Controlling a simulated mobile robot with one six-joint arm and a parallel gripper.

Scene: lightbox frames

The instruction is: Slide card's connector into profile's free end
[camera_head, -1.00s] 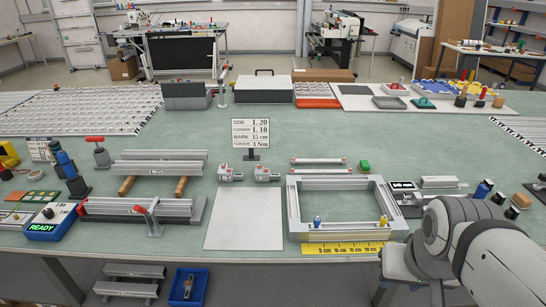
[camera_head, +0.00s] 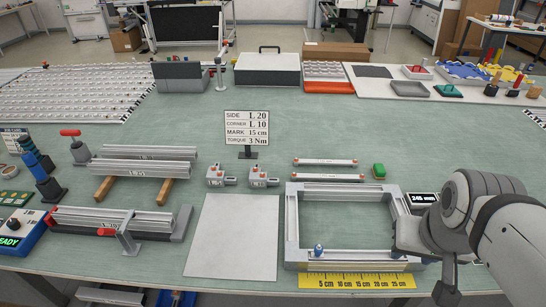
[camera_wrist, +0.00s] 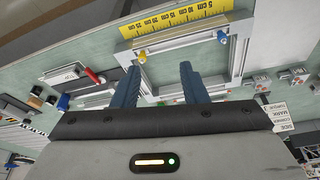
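The white card (camera_head: 247,127) stands upright at mid-table and reads SIDE L 20, CORNER L 10, MARK 15 cm, TORQUE 3 Nm. Two small grey connectors (camera_head: 215,176) (camera_head: 264,177) lie below it; their markings are too small to read surely. A rectangular frame of silver profiles (camera_head: 292,225) lies to their right, with a blue knob (camera_head: 319,249) at its front. I cannot tell which profile end is free. In the wrist view, my gripper (camera_wrist: 159,82) is open and empty, its blue fingers apart over the frame area.
A yellow ruler (camera_head: 355,281) lies along the frame's front. A white sheet (camera_head: 232,238) lies left of it. Longer profiles (camera_head: 148,153) rest on wooden blocks at left, behind a clamped profile (camera_head: 95,218). Two thin bars (camera_head: 325,162) and a green block (camera_head: 378,171) lie behind the frame.

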